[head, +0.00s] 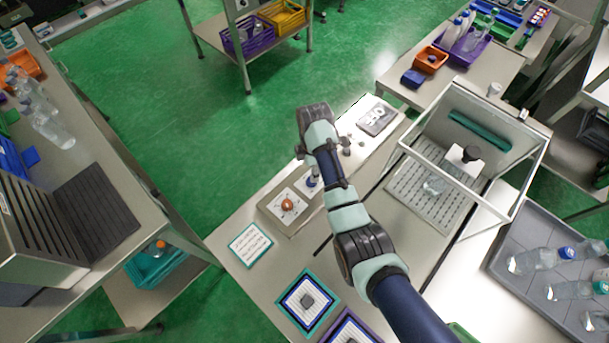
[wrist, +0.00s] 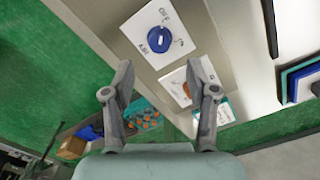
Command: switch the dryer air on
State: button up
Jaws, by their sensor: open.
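A dark blue round knob (wrist: 160,40) sits on a white plate with AIR and OFF lettering, at the top of the wrist view. I cannot tell which mark it points at. In the head view the blue knob (head: 311,182) shows partly beside my arm. An orange knob (head: 287,205) sits on a second white plate close by; it is partly behind a finger in the wrist view (wrist: 187,88). My gripper (wrist: 159,64) is open and empty, its fingers apart below the blue knob in the picture.
A clear-walled box (head: 470,150) with a slotted floor stands right of my arm. A printed card (head: 250,244) and a teal-edged tray (head: 307,302) lie at the bench's near end. A grey tray (head: 530,285) with bottles is at the right. Green floor lies beyond the bench.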

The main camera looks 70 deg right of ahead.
notch_tip(320, 180, down, 7)
jog(key=shift+r+b, duration=0.1)
jog(key=shift+b, duration=0.7)
grip_shut()
